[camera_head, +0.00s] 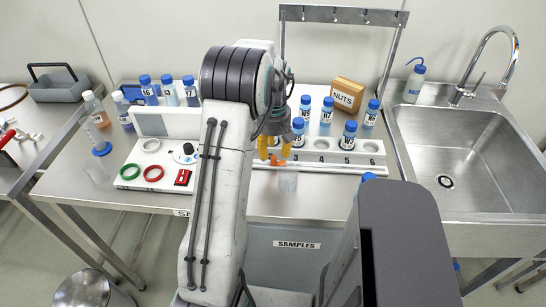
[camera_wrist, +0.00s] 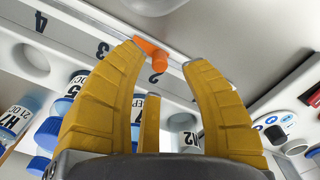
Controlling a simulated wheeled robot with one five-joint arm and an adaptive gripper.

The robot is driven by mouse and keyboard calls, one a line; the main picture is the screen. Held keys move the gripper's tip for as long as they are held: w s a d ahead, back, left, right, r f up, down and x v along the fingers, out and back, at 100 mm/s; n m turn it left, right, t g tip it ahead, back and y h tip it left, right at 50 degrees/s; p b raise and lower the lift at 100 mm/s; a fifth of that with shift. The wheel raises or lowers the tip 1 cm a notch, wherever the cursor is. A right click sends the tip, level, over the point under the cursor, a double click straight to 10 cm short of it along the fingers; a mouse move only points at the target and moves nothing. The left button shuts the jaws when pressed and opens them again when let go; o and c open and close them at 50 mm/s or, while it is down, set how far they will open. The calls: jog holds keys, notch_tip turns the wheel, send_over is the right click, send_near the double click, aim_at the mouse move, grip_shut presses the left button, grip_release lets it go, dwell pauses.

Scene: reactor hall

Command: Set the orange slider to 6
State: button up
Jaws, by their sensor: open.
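The orange slider (camera_head: 279,160) sits on a white numbered rail (camera_head: 322,168) at the front of the rack. In the wrist view the slider (camera_wrist: 153,54) stands beside the mark 2, with 3 and 4 further left. My gripper (camera_head: 272,148) has yellow fingers and is just above the slider in the head view. In the wrist view my gripper (camera_wrist: 166,55) is open, with the slider between and just beyond its fingertips. I cannot tell whether a finger touches it. The mark 6 (camera_head: 365,161) shows near the rail's right end. My arm hides the rail's left part.
Several blue-capped bottles (camera_head: 349,137) stand in the rack behind the rail. A NUTS box (camera_head: 347,95) is behind, a sink (camera_head: 455,150) right, and a white panel with rings (camera_head: 160,172) left.

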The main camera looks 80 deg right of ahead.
aim_at(274, 157)
jog(key=shift+f, duration=1.85)
jog(key=shift+o, duration=0.4)
grip_shut()
